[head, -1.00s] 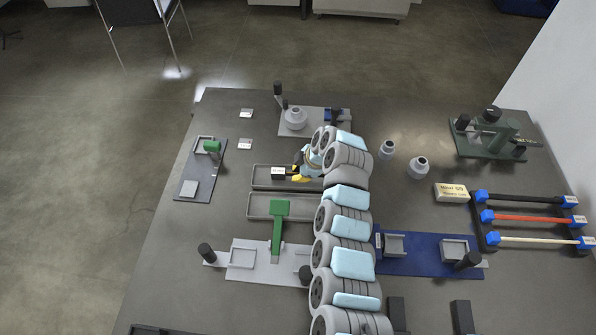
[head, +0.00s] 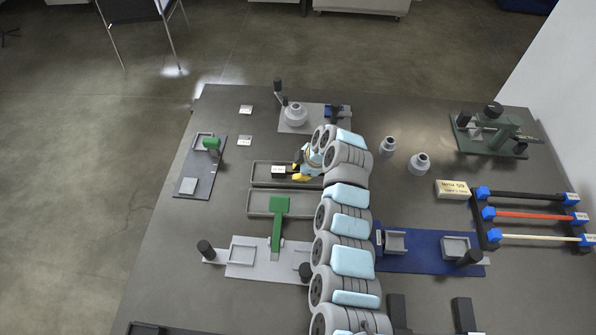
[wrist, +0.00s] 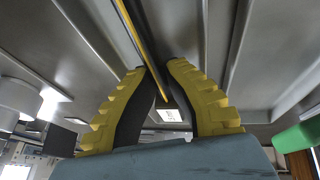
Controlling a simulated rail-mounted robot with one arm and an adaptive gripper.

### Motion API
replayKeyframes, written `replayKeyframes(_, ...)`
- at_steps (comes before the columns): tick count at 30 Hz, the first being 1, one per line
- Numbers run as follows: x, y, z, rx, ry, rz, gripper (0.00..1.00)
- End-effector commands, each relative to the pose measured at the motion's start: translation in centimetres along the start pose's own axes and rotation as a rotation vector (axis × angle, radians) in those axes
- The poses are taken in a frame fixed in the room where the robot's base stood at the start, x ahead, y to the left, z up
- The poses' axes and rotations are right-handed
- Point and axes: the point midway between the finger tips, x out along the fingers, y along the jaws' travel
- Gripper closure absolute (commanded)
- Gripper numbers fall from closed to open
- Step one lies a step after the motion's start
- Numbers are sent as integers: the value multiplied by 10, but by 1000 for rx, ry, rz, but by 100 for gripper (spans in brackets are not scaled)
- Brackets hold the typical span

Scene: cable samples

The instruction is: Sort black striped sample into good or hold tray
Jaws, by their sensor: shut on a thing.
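My gripper (head: 302,172) has yellow fingers and is at the right part of the far grey tray (head: 258,182) in the head view. In the wrist view my gripper (wrist: 162,88) has its fingertips close together, shut on a thin black cable sample with a yellow stripe (wrist: 135,38). The sample runs from the upper edge down between the fingers. In the head view my arm hides the sample and the right ends of the trays. A second grey tray (head: 256,212) lies just in front of the far one. I cannot read which tray is good or hold.
A rack at right holds black (head: 530,197), orange (head: 530,214) and cream (head: 530,238) cables. A blue plate (head: 425,262) and grey plate (head: 240,272) carry fixtures.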

Motion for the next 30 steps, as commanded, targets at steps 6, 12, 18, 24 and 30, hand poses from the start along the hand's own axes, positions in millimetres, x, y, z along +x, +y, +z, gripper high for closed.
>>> replayKeyframes(6, 0, 0, 0, 0, 0, 0, 63)
replayKeyframes(12, 0, 0, 0, 0, 0, 0, 63)
replayKeyframes(18, -7, 1, 0, -1, 1, 2, 63)
replayKeyframes(24, -26, 1, 0, 0, 0, 5, 63)
replayKeyframes(30, -49, 1, 0, 0, 0, 3, 63)
